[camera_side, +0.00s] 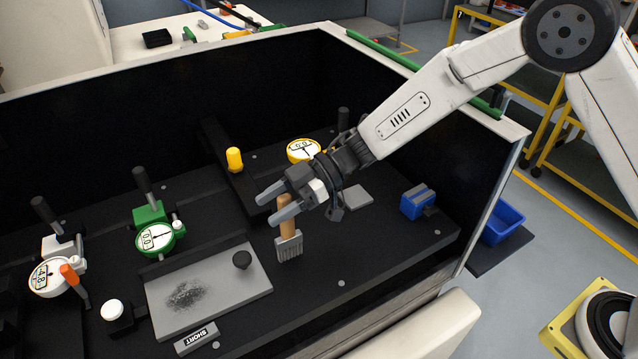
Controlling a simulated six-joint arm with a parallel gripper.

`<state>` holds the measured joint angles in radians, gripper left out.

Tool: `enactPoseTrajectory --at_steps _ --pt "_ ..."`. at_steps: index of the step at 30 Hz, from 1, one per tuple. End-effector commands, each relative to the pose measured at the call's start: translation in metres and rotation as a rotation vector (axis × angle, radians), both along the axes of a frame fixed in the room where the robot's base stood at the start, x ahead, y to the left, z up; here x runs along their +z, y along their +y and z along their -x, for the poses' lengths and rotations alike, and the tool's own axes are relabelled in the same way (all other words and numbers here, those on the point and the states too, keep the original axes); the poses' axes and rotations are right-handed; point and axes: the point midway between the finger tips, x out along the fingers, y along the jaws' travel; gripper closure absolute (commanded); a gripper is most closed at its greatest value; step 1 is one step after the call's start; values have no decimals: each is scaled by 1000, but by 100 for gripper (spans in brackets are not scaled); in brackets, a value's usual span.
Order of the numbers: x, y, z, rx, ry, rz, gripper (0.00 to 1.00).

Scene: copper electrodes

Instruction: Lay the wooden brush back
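The wooden brush (288,240) has a light brown handle and a wide head of grey bristles. It is right of the grey plate, bristles down in the picture. My gripper (268,209) points down and left, with its two grey fingers a handle's width apart. The upper handle shows between the fingers, and the near finger hides part of it. The gripper appears shut on the handle. Whether the bristles touch the black bench surface (330,255) is hard to tell.
The grey plate (215,268) bears a dark powder smudge and a black knob. Left are green (158,238) and white dial gauges. A yellow dial (303,150) and yellow knob (234,159) stand behind the gripper. A small grey block (357,197) and blue block (417,202) sit right.

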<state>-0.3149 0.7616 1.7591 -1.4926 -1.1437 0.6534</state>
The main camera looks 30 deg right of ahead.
Motion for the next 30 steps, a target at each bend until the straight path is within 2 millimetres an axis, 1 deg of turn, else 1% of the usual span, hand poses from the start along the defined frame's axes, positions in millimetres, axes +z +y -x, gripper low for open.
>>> enactPoseTrajectory --at_steps 11,14,20,30 --pt "3 0 0 0 0 0 39" --pt "5 -5 0 -1 1 1 39" --pt "11 -26 0 -2 0 0 39" --pt "27 -79 0 -4 0 0 39"
